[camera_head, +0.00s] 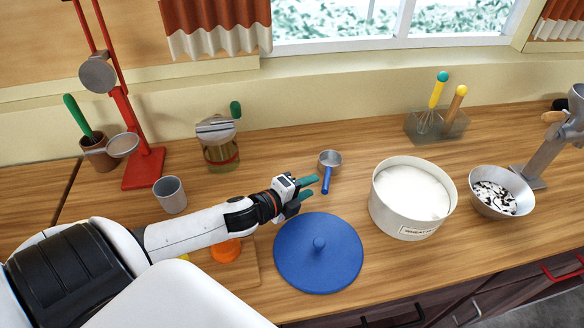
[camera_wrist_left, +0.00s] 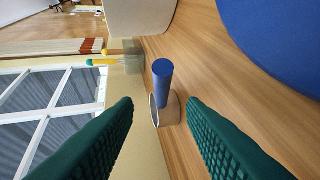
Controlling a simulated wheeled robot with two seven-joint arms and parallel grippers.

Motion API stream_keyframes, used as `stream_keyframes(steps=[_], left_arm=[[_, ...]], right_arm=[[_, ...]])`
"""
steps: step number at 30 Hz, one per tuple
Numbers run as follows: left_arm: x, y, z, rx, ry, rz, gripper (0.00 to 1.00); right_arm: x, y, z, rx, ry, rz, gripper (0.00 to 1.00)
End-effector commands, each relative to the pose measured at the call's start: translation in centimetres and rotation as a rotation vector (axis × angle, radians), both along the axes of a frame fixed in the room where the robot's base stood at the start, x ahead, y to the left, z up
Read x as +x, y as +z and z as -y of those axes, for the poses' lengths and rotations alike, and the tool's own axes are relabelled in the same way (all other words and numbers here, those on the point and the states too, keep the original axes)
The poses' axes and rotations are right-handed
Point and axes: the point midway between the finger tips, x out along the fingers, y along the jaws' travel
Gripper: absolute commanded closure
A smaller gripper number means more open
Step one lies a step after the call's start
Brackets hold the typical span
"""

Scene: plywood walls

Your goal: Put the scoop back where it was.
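The scoop (camera_head: 329,160) is a small metal cup with a blue handle (camera_head: 327,180). It sits on the wooden counter between the jar and the white tub. My left gripper (camera_head: 307,188), with green fingers, is just left of the blue handle in the head view. In the left wrist view the scoop's blue handle (camera_wrist_left: 162,82) and cup (camera_wrist_left: 172,110) show ahead, between the two spread fingertips (camera_wrist_left: 160,105). The fingers are open and I see nothing held between them. My right gripper is not in view.
A blue lid (camera_head: 318,252) lies in front of the gripper. A white tub (camera_head: 412,197) of white powder stands right, beside a metal bowl (camera_head: 500,192). A grey cup (camera_head: 170,194), a glass jar (camera_head: 219,145) and a red stand (camera_head: 140,165) are left. Counter behind the scoop is clear.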

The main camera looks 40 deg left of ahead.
Motion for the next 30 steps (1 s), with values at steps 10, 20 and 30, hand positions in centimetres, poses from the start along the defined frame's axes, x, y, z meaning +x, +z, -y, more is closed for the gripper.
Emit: stream_keyframes(steps=[10,20,30], left_arm=[[-4.5,1.2,-1.0,0.0,0.001,-0.002,0.62],[-5.2,1.6,-1.1,0.0,0.001,0.001,0.62],[-5.2,1.5,-1.1,0.0,0.001,0.001,0.62]], right_arm=[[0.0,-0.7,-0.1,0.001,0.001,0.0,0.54],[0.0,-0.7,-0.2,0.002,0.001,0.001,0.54],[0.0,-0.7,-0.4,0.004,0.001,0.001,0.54]])
